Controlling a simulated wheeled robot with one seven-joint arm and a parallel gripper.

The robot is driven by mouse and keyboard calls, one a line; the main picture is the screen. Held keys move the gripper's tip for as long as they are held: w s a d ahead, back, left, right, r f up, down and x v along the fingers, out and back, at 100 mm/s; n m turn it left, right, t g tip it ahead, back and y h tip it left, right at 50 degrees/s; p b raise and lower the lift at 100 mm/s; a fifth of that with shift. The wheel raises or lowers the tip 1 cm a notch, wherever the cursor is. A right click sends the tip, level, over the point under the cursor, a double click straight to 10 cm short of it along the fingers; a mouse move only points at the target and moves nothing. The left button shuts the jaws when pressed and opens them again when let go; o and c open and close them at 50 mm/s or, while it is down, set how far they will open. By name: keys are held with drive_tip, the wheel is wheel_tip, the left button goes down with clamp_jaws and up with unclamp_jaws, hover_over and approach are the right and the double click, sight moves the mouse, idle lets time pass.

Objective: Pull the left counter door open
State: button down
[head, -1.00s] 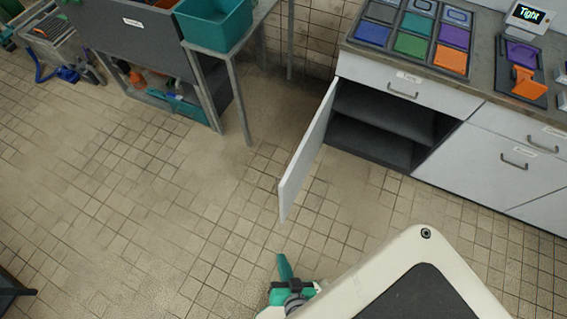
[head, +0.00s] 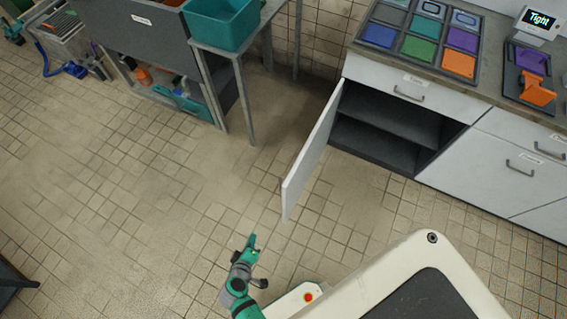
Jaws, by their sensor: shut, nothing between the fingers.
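The left counter door (head: 312,155) is a white panel. It stands swung wide open, hinged at its right edge in the picture and jutting out from the counter (head: 432,72). The cupboard (head: 385,130) behind it shows dark inside, with a shelf and nothing seen on it. My gripper (head: 251,242), green at the tip, is shut and empty. It shows over the floor, lower left of the door's free edge and apart from it. The door's handle is not visible from here.
Another counter door (head: 490,160) and drawers on the right are shut. A teal bin (head: 218,22) stands on a metal table at the upper left, with a dark sink unit (head: 140,35) beside it. The tiled floor (head: 120,220) left of the door is clear.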

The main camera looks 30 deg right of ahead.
drive_tip(key=w+d+r+m+g+h, duration=0.1)
drive_tip(key=w+d+r+g+h, duration=0.1)
drive_tip(key=w+d+r+h, duration=1.05)
drive_tip(key=w+d+y, duration=0.1)
drive_tip(key=w+d, duration=0.1)
drive_tip(key=d, duration=1)
drive_tip(key=shift+d+r, duration=0.35)
drive_tip(key=shift+r, duration=0.1)
drive_tip(key=shift+w, duration=0.2)
drive_tip(key=shift+s, duration=0.1)
